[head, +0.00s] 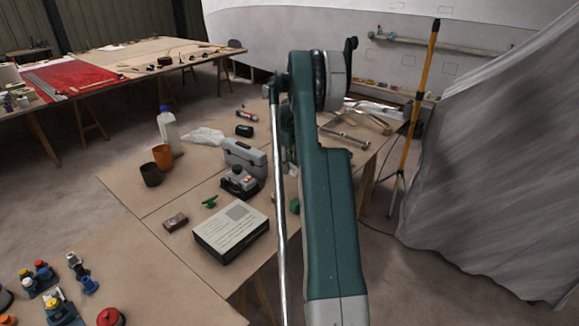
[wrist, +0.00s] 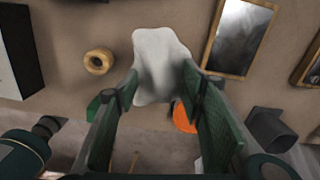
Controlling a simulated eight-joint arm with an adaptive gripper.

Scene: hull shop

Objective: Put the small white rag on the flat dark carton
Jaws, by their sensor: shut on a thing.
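The small white rag (wrist: 160,55) is at the tips of my gripper (wrist: 157,84) in the wrist view. The two green fingers are well apart at their bases and close in on the rag. The rag spreads out beyond the fingertips. In the head view my arm hides the gripper and this rag. The flat dark carton (head: 231,230) lies on the near bench in the head view, left of my arm, with dark sides and a pale label on top. A dark box with a pale edge (wrist: 14,60) shows at the left of the wrist view; I cannot tell if it is the carton.
A whitish crumpled cloth (head: 204,136) lies by a white bottle (head: 170,130). A tan ring (wrist: 98,61) and a wood-framed panel (wrist: 238,38) flank the rag.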

